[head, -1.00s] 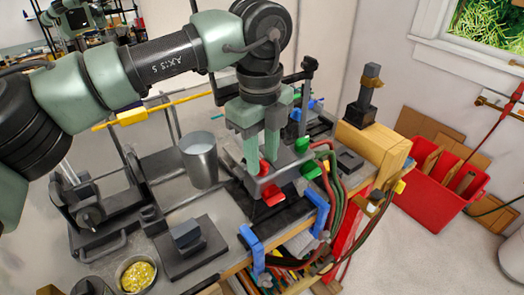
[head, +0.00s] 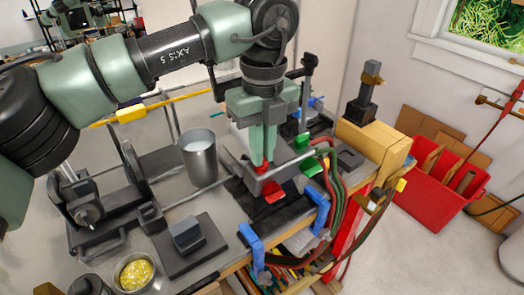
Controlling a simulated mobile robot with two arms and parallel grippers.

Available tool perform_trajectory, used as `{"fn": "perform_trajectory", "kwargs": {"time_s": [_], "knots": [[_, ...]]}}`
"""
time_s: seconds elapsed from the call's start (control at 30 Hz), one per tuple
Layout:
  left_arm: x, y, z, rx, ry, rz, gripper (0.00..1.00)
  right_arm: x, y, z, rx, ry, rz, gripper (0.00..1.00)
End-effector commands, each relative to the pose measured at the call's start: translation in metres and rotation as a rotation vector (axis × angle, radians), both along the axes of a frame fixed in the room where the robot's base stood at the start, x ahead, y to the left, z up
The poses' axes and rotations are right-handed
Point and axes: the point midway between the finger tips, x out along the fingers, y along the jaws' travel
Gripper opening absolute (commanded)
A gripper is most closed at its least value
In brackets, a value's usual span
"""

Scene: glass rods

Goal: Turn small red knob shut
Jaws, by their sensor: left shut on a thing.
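My left gripper (head: 262,157) reaches down from above onto the grey metal block at the bench's middle. Its green fingers are close together, shut on the small red knob (head: 258,169) on top of the block. The fingers hide most of this knob. A second, larger red handle (head: 273,192) sticks out at the block's front, just below the fingers and apart from them. Green handles (head: 311,169) are to the right of the block. My right gripper is not in view.
A grey metal cup (head: 200,162) stands left of the gripper. Hoses (head: 335,190) and blue clamps (head: 251,246) line the bench's front edge. A thin metal rod and a yellow rod cross near the gripper. A wooden block (head: 375,150) is at the right.

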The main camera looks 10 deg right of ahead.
Motion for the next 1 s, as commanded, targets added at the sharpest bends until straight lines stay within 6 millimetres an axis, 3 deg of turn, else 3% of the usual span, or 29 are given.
{"fn": "perform_trajectory", "kwargs": {"time_s": [1.0], "knots": [[-0.0025,-0.0039,-0.0049,0.162,0.073,-0.952,0.0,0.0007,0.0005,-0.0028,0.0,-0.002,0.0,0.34]]}}
